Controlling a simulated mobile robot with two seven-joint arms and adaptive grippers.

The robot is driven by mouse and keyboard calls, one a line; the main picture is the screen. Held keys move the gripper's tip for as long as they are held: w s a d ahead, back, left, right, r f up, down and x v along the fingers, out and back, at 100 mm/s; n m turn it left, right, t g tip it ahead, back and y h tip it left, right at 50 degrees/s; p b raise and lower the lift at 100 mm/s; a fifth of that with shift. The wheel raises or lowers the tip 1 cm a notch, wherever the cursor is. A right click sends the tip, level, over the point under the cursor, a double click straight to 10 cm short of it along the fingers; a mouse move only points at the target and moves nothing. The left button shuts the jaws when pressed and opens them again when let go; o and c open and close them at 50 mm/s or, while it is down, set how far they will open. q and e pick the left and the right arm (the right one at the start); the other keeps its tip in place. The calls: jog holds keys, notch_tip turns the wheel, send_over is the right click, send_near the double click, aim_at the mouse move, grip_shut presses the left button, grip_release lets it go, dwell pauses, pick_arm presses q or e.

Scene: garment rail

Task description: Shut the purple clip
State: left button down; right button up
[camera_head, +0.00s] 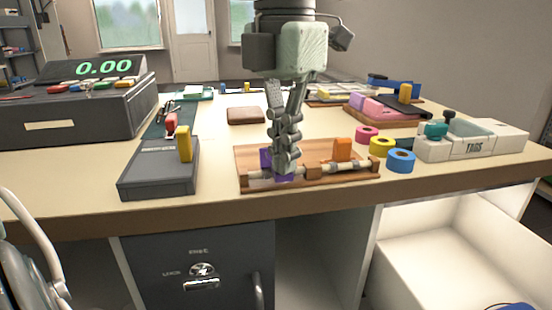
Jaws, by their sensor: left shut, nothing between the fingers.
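The purple clip (265,158) is on the left part of a pale rod mounted on a wooden board (252,151), near the front of the table. My left gripper (282,168) points down right at the clip, with its fingers shut and nothing between them. The fingers cover much of the clip, and a purple part shows below the fingertips. I cannot tell whether the clip is open or shut, or whether the fingers touch it. An orange clip (342,149) stands on the right part of the same rod. My right gripper is not in view.
A dark grey device with a yellow lever (184,144) stands left of the board. Pink, yellow and blue tape rolls (401,161) and a pale TAGS box (475,146) are to the right. A brown wallet-like block (245,115) lies behind. An open white drawer (440,250) juts out below.

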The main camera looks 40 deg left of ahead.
pick_arm(q)
jog(key=shift+w+a+f+p, duration=0.2)
jog(key=shift+w+a, duration=0.55)
jog(key=shift+a, duration=0.2)
jog(key=shift+w+a+f+p, duration=0.2)
jog(key=shift+w+a, duration=0.5)
jog(key=shift+a, duration=0.25)
jog(key=shift+w+a+f, duration=0.4)
jog(key=shift+w+a, duration=0.2)
jog(key=r, duration=0.1)
jog(key=r+p, duration=0.1)
jog(key=shift+s+d+r+p, duration=0.3)
jog(key=shift+d+r+p, duration=0.05)
jog(key=shift+r+p, duration=0.05)
notch_tip(320, 180, up, 7)
jog(key=p, duration=0.2)
jog(key=shift+s+d, duration=0.15)
jog(key=shift+d, duration=0.15)
